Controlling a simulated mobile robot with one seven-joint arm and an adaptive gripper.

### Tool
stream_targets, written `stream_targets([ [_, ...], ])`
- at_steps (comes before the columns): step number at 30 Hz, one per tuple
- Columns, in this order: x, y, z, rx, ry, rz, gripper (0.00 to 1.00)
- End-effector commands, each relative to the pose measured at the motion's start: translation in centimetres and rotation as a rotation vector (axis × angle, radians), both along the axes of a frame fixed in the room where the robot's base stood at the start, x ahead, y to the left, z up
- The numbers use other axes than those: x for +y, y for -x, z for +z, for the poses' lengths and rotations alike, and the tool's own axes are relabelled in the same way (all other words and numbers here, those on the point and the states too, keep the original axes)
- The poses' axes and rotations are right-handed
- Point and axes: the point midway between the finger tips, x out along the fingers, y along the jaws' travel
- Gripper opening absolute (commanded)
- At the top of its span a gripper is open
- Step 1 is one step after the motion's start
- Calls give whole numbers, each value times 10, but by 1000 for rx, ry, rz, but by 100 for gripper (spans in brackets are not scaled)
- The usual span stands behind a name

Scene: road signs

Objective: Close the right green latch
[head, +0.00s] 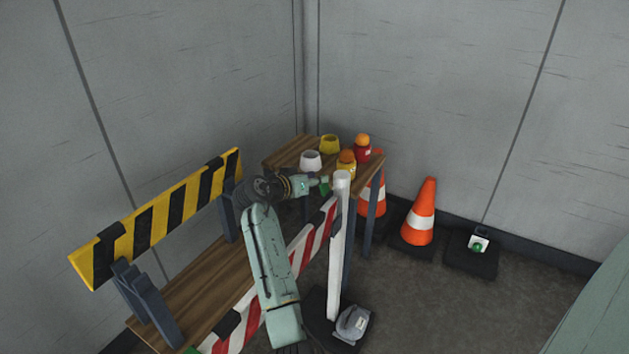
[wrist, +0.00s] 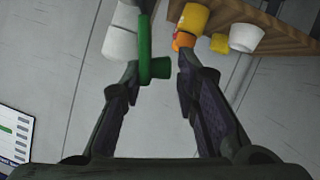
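The right green latch (head: 325,189) is at the top of the white post (head: 338,250), by the right end of the red-and-white striped barrier (head: 250,318). In the wrist view the green latch (wrist: 146,58) shows as a long bar with a round knob, in front of the white post (wrist: 120,38). My gripper (head: 321,182) is beside the post top. In the wrist view my gripper (wrist: 160,82) is open, its fingers apart. The latch's knob lies at the left fingertip; I cannot tell if they touch. The finger gap holds nothing that I can see gripped.
A wooden table (head: 287,153) behind the post bears several white, yellow and red-orange items. A yellow-and-black barrier (head: 160,215) stands left. An orange cone (head: 420,212) and a black base with a green button (head: 477,246) stand right. A grey device (head: 352,324) sits at the post's foot.

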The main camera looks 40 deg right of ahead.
Motion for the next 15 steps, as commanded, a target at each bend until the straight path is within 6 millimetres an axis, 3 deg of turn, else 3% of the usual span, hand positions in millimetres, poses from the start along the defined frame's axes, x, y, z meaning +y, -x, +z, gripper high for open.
stream_targets([
  [11,2,-2,-1,0,0,7,0],
  [15,3,-3,-1,-1,-1,10,0],
])
